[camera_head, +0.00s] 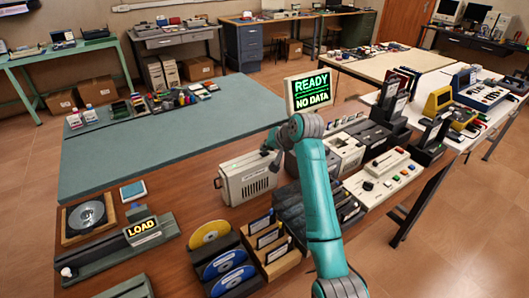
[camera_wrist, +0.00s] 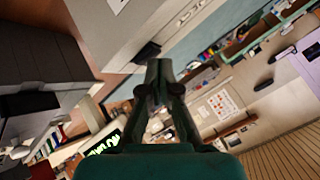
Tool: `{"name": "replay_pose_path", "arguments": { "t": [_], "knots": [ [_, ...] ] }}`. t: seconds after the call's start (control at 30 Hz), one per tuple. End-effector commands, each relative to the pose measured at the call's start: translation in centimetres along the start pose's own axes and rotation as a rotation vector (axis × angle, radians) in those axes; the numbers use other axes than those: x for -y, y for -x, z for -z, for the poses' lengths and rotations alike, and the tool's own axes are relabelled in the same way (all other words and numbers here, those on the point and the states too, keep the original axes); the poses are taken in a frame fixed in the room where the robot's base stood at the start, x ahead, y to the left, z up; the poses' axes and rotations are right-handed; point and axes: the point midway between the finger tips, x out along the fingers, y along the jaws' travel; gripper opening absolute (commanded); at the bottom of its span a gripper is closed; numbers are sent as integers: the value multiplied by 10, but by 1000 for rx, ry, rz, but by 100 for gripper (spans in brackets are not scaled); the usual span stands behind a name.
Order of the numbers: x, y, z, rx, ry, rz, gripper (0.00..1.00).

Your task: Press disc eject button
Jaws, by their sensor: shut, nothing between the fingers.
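A beige box-shaped unit (camera_head: 247,183) with side vents stands on the brown table in the head view. My gripper (camera_head: 271,146) is above its far edge, partly hidden by my arm. In the wrist view, my gripper (camera_wrist: 158,68) is shut and empty. Its tips appear close to a small dark rectangular part (camera_wrist: 147,53) on a pale grey housing (camera_wrist: 120,30); I cannot tell whether they touch. No part is clearly labelled as the eject button. A screen (camera_head: 308,92) behind my arm reads "READY" and "NO DATA".
A yellow disc (camera_head: 209,233) and blue discs (camera_head: 223,264) stand in a dark rack at the front. A round dark platter (camera_head: 86,216) and a "LOAD" display (camera_head: 142,230) are at left. Devices crowd the right side. The teal mat (camera_head: 170,130) has free room.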

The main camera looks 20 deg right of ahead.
Motion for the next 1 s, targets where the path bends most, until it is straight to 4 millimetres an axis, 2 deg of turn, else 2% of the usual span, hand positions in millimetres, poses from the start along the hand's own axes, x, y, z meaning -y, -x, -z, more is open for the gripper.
{"name": "replay_pose_path", "arguments": {
  "t": [0.3,0.73,1.0],
  "knots": [
    [7,9,7,0,0,0,0],
    [9,12,9,-1,0,0,0],
    [19,26,19,-1,1,0,0]
  ]
}}
